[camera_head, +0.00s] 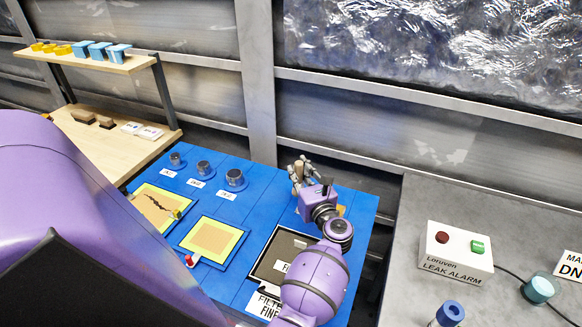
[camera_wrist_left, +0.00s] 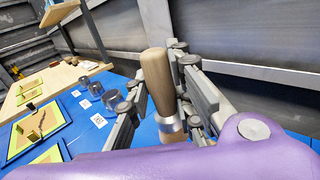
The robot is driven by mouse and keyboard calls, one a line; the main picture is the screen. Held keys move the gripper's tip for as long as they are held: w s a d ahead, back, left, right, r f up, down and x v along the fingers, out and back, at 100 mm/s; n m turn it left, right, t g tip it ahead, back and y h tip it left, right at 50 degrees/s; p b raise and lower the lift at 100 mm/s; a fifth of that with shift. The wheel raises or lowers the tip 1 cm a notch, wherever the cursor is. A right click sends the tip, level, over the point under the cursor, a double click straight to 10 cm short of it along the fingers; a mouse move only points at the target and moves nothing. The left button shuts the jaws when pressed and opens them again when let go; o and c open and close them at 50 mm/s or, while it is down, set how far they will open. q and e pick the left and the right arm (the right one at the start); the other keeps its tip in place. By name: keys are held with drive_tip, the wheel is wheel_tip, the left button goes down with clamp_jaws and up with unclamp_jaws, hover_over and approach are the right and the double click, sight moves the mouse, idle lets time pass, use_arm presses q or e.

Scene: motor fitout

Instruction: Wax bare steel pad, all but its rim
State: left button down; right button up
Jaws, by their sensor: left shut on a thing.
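My left gripper (camera_head: 301,172) is at the back right of the blue table (camera_head: 265,192). It is shut on a wooden handle (camera_wrist_left: 157,80) with a metal collar (camera_wrist_left: 171,124), which stands up between the fingers in the left wrist view. The handle's lower end is hidden behind my purple wrist. I cannot tell for sure which panel is the steel pad. A yellow-bordered tan panel (camera_head: 212,238) lies mid-table, and a similar one with a dark crack (camera_head: 154,206) lies left of it. A dark-framed panel (camera_head: 267,268) is partly hidden by my arm. My right gripper is not in view.
Several metal cylinders (camera_head: 235,178) stand in a labelled row at the table's back left. A wooden shelf (camera_head: 100,64) holds yellow and blue blocks. A leak alarm box (camera_head: 455,252) with red and green buttons stands on the grey bench at right, across a gap.

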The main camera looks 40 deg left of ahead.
use_arm(q)
drive_tip(key=shift+r, duration=1.05)
